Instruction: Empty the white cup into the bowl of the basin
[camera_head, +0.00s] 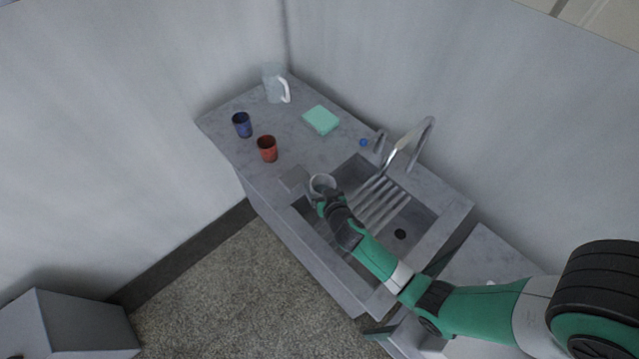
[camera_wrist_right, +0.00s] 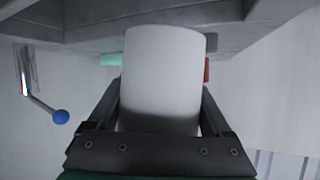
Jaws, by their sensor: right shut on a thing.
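The white cup (camera_head: 321,183) is in my right gripper (camera_head: 323,197), above the left end of the basin (camera_head: 417,222). In the right wrist view the cup (camera_wrist_right: 163,75) fills the middle, with the fingers of the gripper (camera_wrist_right: 160,115) shut on its two sides. The cup looks roughly upright in the head view, and what is inside it cannot be made out. The basin's bowl has a dark drain hole (camera_head: 400,234). My left gripper is not in view.
A slatted rack (camera_head: 380,203) lies across the basin, right of the cup. A tap (camera_head: 400,150) stands behind it. A red cup (camera_head: 267,149), a blue cup (camera_head: 242,125), a green sponge (camera_head: 321,120) and a jug (camera_head: 275,84) stand on the counter.

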